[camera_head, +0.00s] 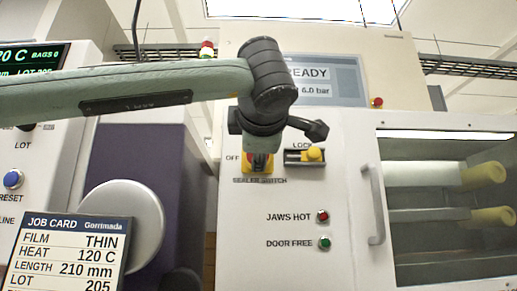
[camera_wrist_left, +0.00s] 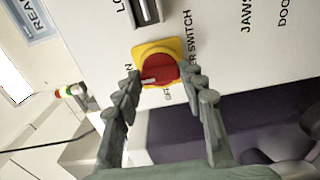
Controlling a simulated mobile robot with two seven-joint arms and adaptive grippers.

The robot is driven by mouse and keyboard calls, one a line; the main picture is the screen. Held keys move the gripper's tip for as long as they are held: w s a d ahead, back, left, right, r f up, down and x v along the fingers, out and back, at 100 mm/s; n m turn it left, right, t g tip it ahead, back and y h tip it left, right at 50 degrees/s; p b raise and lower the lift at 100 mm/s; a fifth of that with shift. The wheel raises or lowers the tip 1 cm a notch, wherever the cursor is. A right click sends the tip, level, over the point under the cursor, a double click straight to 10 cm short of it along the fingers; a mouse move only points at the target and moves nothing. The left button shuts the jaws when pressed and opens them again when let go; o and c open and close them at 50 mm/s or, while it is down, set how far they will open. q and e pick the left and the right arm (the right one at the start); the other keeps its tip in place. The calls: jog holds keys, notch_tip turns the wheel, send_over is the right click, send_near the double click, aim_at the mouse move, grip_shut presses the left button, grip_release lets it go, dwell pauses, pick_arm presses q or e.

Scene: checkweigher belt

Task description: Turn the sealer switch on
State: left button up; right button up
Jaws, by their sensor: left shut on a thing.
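The sealer switch is a red knob on a yellow plate (camera_head: 246,163) on the white machine front, below and left of the LOCK slide. In the left wrist view the red knob (camera_wrist_left: 160,68) sits between the two fingers of my left gripper (camera_wrist_left: 161,76). The fingers are shut on the knob. A white mark shows on the lower left part of the knob; I cannot tell surely which label it points to. In the head view my left gripper (camera_head: 262,158) covers most of the switch. My right gripper is not in view.
The yellow LOCK slide (camera_head: 313,154) is close to the switch. Red JAWS HOT (camera_head: 322,216) and green DOOR FREE (camera_head: 324,243) lights are below. A door handle (camera_head: 373,205) stands out at right. A job card (camera_head: 68,250) is at lower left.

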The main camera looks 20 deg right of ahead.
pick_arm(q)
jog(key=o, duration=1.2)
jog(key=shift+c, duration=0.2)
jog(key=v, duration=1.2)
jog(key=shift+s, duration=0.1)
